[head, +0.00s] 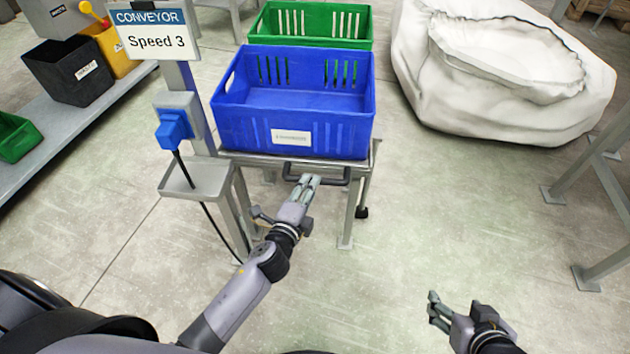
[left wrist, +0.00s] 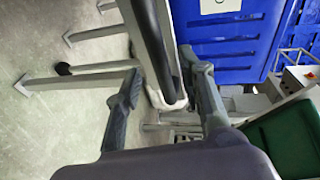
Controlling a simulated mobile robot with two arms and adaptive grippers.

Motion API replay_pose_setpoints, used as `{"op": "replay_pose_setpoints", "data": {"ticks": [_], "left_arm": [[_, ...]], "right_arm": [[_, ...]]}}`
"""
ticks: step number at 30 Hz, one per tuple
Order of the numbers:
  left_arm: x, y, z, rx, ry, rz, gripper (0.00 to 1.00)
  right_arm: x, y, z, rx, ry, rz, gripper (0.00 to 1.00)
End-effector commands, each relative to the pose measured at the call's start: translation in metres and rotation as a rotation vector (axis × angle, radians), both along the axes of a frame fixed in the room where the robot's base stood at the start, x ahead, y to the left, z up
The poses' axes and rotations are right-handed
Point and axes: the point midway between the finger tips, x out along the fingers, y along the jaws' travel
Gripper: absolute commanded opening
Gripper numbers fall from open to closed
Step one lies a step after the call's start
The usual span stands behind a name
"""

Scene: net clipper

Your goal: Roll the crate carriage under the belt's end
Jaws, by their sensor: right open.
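The crate carriage (head: 372,156) is a grey metal frame on legs, with a caster visible at its right side. It carries a blue crate (head: 245,125) with a white label. A dark bar handle (head: 334,182) runs along the carriage's near side; it also shows in the left wrist view (left wrist: 158,48). My left gripper (head: 309,181) is at this handle. In the left wrist view its fingers (left wrist: 165,85) are apart, with the bar in the gap between them; contact cannot be told. My right gripper (head: 436,308) is open and empty over the floor at lower right.
A green crate (head: 305,22) stands behind the blue one. A post with a "CONVEYOR Speed 3" sign (head: 152,35), a blue plug (head: 174,128) and a hanging cable stands close left of the carriage. A white sack (head: 500,80) lies at right.

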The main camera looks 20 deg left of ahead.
Motion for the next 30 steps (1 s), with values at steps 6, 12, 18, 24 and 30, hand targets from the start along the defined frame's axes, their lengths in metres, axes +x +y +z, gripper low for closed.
{"op": "replay_pose_setpoints", "data": {"ticks": [6,12,18,24,30], "left_arm": [[0.034,-0.002,-0.008,0.000,0.000,-0.001,0.36],[0.045,-0.002,-0.009,-0.001,0.000,-0.001,0.36],[0.046,-0.002,-0.010,-0.001,0.001,-0.001,0.36],[0.045,-0.002,-0.010,-0.001,0.001,-0.001,0.27],[0.045,-0.002,-0.010,-0.001,0.001,-0.001,0.14]], "right_arm": [[0.023,0.008,0.014,0.029,-0.133,0.009,0.62],[0.032,0.012,0.023,0.042,-0.189,0.013,0.62],[0.033,0.012,0.024,0.043,-0.193,0.014,0.62],[0.033,0.012,0.024,0.042,-0.192,0.013,0.62],[0.033,0.012,0.024,0.042,-0.192,0.013,0.62]]}}
